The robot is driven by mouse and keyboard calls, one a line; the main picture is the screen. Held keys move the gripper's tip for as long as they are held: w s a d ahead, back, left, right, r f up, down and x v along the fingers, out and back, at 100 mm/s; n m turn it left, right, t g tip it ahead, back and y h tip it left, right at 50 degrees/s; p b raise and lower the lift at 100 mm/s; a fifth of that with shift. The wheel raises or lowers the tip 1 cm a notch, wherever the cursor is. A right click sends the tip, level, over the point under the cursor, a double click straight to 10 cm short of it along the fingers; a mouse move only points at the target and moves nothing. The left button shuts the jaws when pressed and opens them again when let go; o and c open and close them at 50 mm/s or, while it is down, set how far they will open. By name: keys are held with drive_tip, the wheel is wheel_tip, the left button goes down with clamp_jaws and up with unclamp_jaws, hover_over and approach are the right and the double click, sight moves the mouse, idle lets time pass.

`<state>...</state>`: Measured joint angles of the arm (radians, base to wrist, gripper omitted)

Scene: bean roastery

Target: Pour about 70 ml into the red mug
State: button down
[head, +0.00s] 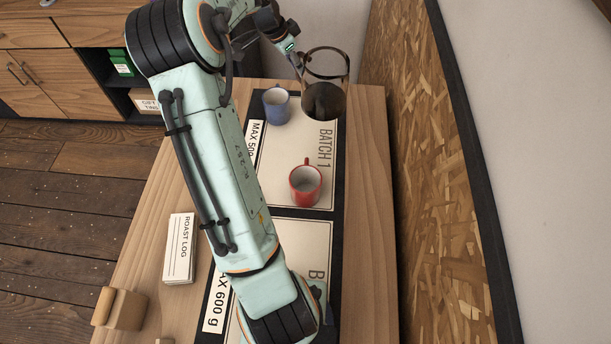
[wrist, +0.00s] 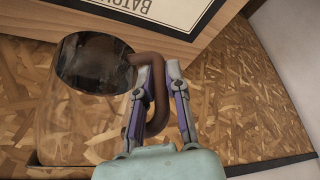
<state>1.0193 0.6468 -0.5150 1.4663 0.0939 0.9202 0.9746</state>
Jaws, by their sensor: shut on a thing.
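A glass carafe (head: 325,72) with dark liquid in its lower part is held up at the far end of the table. It also shows in the wrist view (wrist: 75,115), with its brown handle (wrist: 150,57). My gripper (wrist: 158,72) is shut on that handle; in the head view the gripper (head: 290,45) is partly hidden by the arm. The carafe looks roughly upright; a slight tilt cannot be told. The red mug (head: 306,186) stands upright on the mat, nearer than the carafe and apart from it. Its inside looks pale, with no dark liquid visible.
A blue mug (head: 277,108) stands left of the carafe on the BATCH 1 mat (head: 280,160). The roast log card (head: 180,248) and a wooden block (head: 120,308) lie at the left. A chipboard wall (head: 410,170) borders the table's right side.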

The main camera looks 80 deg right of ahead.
wheel_tip(320, 180, down, 16)
drive_tip(key=shift+w+f, duration=0.1)
drive_tip(key=shift+f, duration=0.05)
idle(0.3)
drive_tip(key=shift+a, duration=0.1)
